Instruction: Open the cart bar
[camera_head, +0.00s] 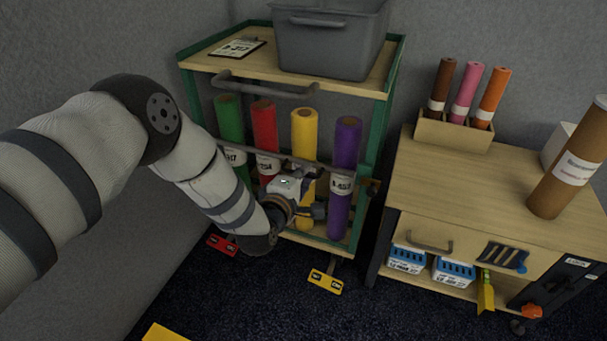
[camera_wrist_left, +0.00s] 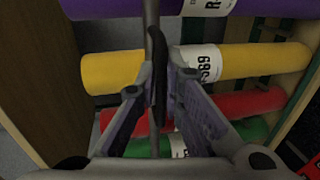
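The cart (camera_head: 384,105) has a green frame and wooden shelves. Its thin grey bar (camera_head: 238,147) runs across the front of several upright rolls. My left gripper (camera_head: 313,189) is at the right part of the bar, in front of the yellow and purple rolls. In the left wrist view the bar (camera_wrist_left: 153,18) runs top to bottom between the fingers of my left gripper (camera_wrist_left: 163,75), whose tips are close in on both sides of it. The fingers look shut on it. Contact at the tips is partly shaded. My right gripper is not in view.
Green (camera_head: 229,115), red (camera_head: 264,120), yellow (camera_head: 304,130) and purple (camera_head: 347,145) rolls stand behind the bar. A grey handle (camera_head: 265,90) and grey bin (camera_head: 330,45) are above. A wooden cabinet (camera_head: 470,185) stands close on the right. Dark carpet lies in front.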

